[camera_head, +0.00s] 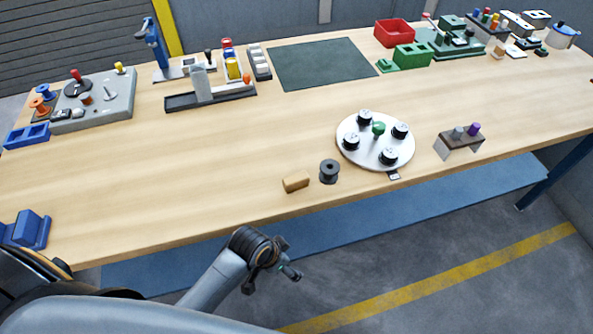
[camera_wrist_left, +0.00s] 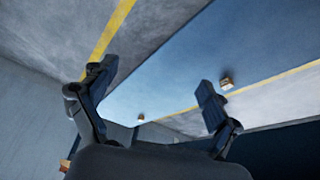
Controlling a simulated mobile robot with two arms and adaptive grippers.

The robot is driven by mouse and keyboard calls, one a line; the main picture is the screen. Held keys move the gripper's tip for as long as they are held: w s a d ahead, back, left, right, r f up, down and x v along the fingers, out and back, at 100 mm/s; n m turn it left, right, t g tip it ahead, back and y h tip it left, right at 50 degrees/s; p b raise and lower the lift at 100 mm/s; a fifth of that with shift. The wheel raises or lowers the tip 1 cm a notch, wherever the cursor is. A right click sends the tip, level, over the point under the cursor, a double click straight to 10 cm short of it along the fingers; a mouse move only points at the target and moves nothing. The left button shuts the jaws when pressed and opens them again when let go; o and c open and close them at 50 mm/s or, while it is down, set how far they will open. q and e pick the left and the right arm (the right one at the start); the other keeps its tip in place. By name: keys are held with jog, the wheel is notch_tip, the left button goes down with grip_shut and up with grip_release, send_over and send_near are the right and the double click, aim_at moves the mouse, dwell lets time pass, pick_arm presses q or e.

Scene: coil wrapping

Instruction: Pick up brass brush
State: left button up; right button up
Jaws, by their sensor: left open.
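A small tan-brown block (camera_head: 296,182), which looks like the brass brush, lies on the wooden table near its front edge, left of a dark spool (camera_head: 329,171). Its bristles cannot be made out. My left gripper (camera_head: 272,270) is in front of and below the table edge, over the floor, apart from the block. In the left wrist view its two fingers (camera_wrist_left: 155,88) are spread wide with nothing between them. That view shows floor, not the brush. My right gripper is not in view.
A round white plate (camera_head: 375,160) with black knobs stands right of the spool, and a small bracket (camera_head: 459,142) stands farther right. Fixtures line the back of the table (camera_head: 200,150). The table is clear left of the brush. A blue mat (camera_head: 330,224) lies on the floor.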

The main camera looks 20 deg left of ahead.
pick_arm(q)
jog(key=w+d+r+m+h+p, duration=0.1)
jog(key=w+d+r+m, duration=0.25)
jog(key=r, duration=0.25)
jog(key=w+d+r+m+g, duration=0.1)
jog(key=w+d+r+m, duration=0.1)
jog(key=r+m, duration=0.35)
jog(key=w+d+r+m+h+p, duration=0.1)
jog(key=w+d+r+m, duration=0.15)
jog(key=r, duration=0.35)
jog(key=w+a+r+m+g+y, duration=0.2)
jog(key=w+a+r+m+y, duration=0.2)
jog(key=w+a+r+m, duration=0.55)
jog(key=p, duration=0.2)
send_over(296, 177)
notch_tip(296, 177, down, 6)
jog(key=shift+d+r, duration=0.1)
jog(key=shift+f+p, duration=0.3)
jog(key=shift+p, duration=0.15)
notch_tip(296, 177, down, 4)
jog(key=shift+s+f+p, duration=0.1)
jog(key=shift+f+p, duration=0.15)
jog(key=shift+p, duration=0.65)
jog(key=shift+f, duration=0.15)
jog(key=c, duration=1.2)
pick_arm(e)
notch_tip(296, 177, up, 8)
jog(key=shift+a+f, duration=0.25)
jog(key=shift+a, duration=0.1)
